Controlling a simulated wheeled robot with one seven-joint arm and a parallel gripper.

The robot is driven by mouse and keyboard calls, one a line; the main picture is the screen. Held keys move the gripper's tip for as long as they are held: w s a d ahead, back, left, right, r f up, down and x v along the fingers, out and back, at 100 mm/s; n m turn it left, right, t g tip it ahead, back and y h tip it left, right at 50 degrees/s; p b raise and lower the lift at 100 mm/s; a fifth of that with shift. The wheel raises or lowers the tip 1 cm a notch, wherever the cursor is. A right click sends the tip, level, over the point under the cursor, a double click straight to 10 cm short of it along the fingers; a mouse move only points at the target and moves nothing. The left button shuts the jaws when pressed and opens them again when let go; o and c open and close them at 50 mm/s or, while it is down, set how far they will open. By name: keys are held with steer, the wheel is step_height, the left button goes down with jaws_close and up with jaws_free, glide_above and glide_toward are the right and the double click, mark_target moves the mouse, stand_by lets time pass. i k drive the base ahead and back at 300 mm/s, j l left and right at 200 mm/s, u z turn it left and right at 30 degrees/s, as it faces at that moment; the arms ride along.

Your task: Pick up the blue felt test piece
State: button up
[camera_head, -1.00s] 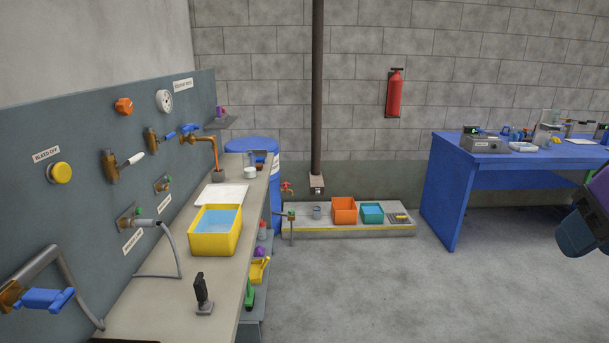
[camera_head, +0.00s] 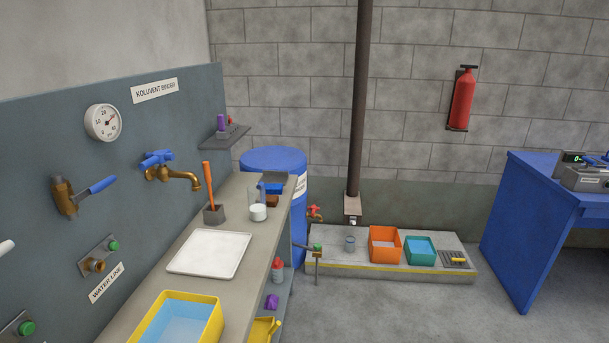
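No thing in view is plainly the blue felt test piece. A small blue item (camera_head: 272,188) lies at the far end of the bench, behind a white-filled beaker (camera_head: 258,212); it is too small to tell whether it is felt. A brown block shows just under it. My gripper is not in view.
The grey bench (camera_head: 217,272) runs along the left wall, with a yellow tub of blue liquid (camera_head: 176,318), a white tray (camera_head: 209,253) and an orange-handled tool in a holder (camera_head: 213,214). A blue barrel (camera_head: 280,160) stands behind. The floor (camera_head: 400,305) is clear toward the blue table (camera_head: 535,225).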

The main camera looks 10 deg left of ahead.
mark_target(272, 188)
steer(key=i+u, duration=0.1)
steer(key=i, duration=0.75)
steer(key=i+l, duration=0.2)
steer(key=i, duration=0.65)
steer(key=i+l+u, duration=0.1)
steer(key=i+u, duration=0.3)
steer(key=i+l+u, duration=0.2)
steer(key=i+u, duration=0.25)
steer(key=i+l+u, duration=0.6)
steer(key=l+u, duration=0.2)
steer(key=i+l+u, duration=0.25)
steer(key=l, duration=0.25)
